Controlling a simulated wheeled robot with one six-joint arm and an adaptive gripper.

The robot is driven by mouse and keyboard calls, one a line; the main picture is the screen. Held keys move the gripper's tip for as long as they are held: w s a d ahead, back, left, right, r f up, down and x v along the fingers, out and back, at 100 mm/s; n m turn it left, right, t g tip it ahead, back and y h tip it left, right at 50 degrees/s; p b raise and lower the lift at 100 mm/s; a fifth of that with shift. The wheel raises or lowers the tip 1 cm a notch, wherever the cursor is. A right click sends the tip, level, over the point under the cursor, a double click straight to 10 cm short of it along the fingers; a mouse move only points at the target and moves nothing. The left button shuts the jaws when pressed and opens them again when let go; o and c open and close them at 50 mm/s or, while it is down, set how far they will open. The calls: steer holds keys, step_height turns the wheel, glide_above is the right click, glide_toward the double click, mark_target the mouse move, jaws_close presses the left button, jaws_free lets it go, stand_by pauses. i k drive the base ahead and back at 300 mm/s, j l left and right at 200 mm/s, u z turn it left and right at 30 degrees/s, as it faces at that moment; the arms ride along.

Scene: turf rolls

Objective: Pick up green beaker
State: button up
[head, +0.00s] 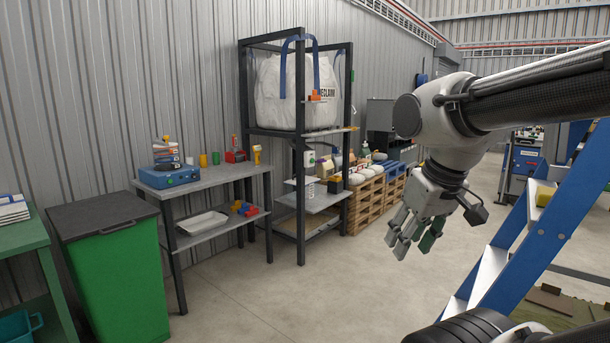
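A small green beaker (216,158) stands upright on the top of a grey workbench (215,178) at the left, against the corrugated wall. A yellow cup (203,160) stands just left of it. My gripper (414,246) hangs at the right of the view, pointing down, well apart from the bench. Its grey fingers are spread apart and seem to hold nothing. One part at its right side looks dark green; I cannot tell more about it.
A blue ladder (545,232) stands close on the right. The middle floor (320,290) is clear.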

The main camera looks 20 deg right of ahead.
mark_target(215, 155)
steer(key=i+j+u, duration=0.1)
steer(key=j, duration=0.25)
steer(key=i+j+u, duration=0.1)
steer(key=i+j, duration=0.25)
steer(key=i+j+z, duration=0.1)
steer(key=i+j, duration=0.25)
steer(key=i, duration=0.25)
steer(key=i+j+z, duration=0.15)
steer(key=i+j, duration=0.25)
steer(key=i, duration=0.2)
steer(key=i+l+z, duration=0.1)
steer(key=i+z, duration=0.3)
steer(key=i, duration=0.4)
steer(key=i+j+z, duration=0.1)
steer(key=i+z, duration=0.35)
steer(key=i, duration=0.35)
steer(key=i+u, duration=0.1)
steer(key=i, duration=0.55)
steer(key=i+l+u, duration=0.1)
steer(key=i, duration=0.6)
steer(key=i+l+u, duration=0.1)
steer(key=i, duration=0.55)
